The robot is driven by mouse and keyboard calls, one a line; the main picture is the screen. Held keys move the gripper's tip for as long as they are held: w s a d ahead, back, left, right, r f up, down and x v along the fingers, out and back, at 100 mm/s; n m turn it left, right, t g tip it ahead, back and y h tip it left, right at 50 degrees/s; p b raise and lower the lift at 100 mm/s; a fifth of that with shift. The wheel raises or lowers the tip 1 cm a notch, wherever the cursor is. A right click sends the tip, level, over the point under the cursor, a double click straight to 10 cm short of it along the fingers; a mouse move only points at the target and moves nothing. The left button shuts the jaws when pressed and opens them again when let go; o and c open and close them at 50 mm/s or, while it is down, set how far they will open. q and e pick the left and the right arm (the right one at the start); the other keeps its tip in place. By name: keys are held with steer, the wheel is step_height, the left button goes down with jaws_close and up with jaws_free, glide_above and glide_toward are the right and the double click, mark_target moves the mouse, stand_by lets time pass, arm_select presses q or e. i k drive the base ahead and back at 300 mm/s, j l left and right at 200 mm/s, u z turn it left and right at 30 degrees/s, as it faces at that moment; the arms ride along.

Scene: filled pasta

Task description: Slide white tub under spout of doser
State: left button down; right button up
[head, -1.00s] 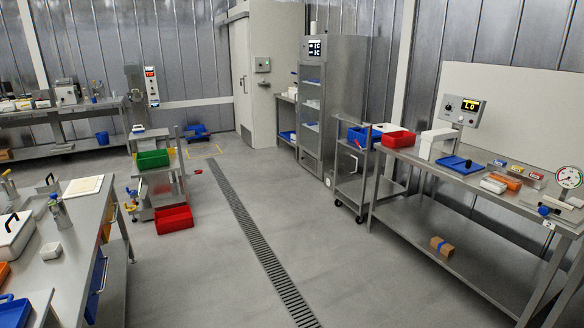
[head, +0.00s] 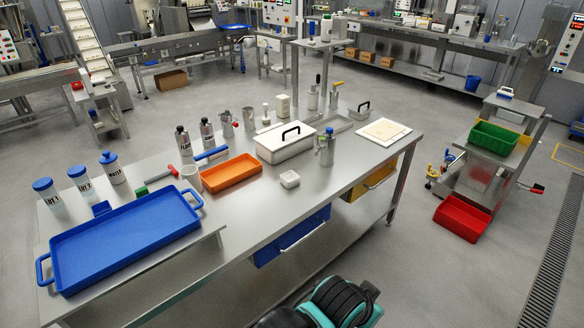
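A small white square tub (head: 290,179) sits on the steel table (head: 262,222), in front of a large lidded white container. A steel cylindrical vessel with a blue part on top (head: 325,149) stands behind and to the right of the tub, apart from it. It looks like the doser, but its spout is too small to make out clearly. Neither of my grippers shows in the head view.
An orange tray (head: 230,174) lies left of the tub and a lidded white container (head: 286,145) stands behind it. A blue tray (head: 124,240) fills the table's left end. A pale board (head: 384,131) lies at the right end. The table's front strip is clear.

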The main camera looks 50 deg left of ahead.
mark_target(290, 180)
steer(key=i+u, duration=0.3)
steer(key=i, duration=0.2)
steer(key=i+l+u, duration=0.15)
steer(key=i+u, duration=0.15)
steer(key=i, duration=0.2)
steer(key=i+j+u, duration=0.2)
steer(key=u, duration=0.2)
steer(key=i+u, duration=0.65)
steer(key=u, duration=0.15)
steer(key=i+j, duration=0.1)
